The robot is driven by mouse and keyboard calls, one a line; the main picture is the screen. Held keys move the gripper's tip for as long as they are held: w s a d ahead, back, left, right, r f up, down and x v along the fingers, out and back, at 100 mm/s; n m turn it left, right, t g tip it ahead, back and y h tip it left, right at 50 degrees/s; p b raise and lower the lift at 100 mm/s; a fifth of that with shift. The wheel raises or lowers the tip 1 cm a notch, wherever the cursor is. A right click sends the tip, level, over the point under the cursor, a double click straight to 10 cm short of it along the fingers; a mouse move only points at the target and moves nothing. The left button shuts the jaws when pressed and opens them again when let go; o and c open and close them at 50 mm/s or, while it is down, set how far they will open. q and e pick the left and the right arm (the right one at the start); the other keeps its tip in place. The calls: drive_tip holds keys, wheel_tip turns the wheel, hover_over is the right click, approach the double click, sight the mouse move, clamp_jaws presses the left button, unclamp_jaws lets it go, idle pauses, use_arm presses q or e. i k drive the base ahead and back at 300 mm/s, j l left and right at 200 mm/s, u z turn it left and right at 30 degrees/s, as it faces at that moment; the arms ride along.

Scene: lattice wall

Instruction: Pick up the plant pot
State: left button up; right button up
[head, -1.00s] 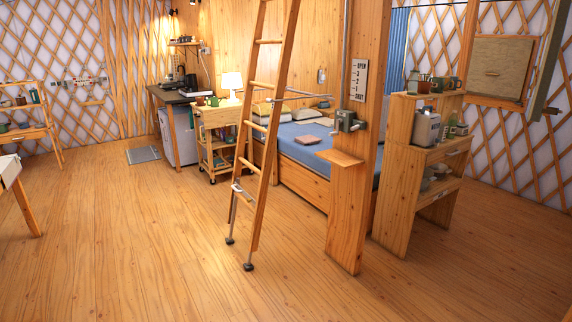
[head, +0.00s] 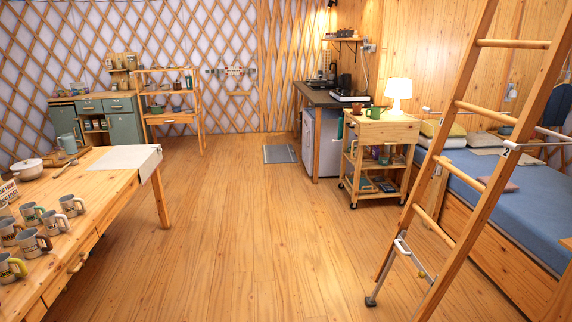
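I cannot make out a plant pot for certain in the head view. Small vessels too far to identify stand on the wooden rack (head: 172,119) at the back left, including a green bowl-like one (head: 157,109). A green mug-like vessel (head: 375,113) and a small brown one (head: 356,111) stand on the wheeled wooden cart (head: 385,131) beside a lit lamp (head: 398,92). Neither of my grippers is in view.
A wooden table (head: 112,185) with several mugs and a white pot (head: 27,168) fills the left. A ladder (head: 452,175) leans at the right before the bed (head: 540,203). A grey-green cabinet (head: 120,123) stands at the back left. The middle floor (head: 255,225) is clear.

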sight(356, 107)
drive_tip(key=i, duration=1.05)
drive_tip(key=i+j, duration=0.15)
drive_tip(key=i, duration=0.85)
drive_tip(key=i+l, duration=0.1)
drive_tip(key=i, duration=0.95)
drive_tip(key=i+l, duration=0.15)
drive_tip(key=i, duration=0.85)
drive_tip(key=i+l+z, duration=0.2)
drive_tip(key=i+z, duration=0.25)
drive_tip(key=i, duration=0.35)
drive_tip(key=i+z, duration=0.45)
drive_tip(key=i, duration=0.35)
drive_tip(key=j, duration=0.1)
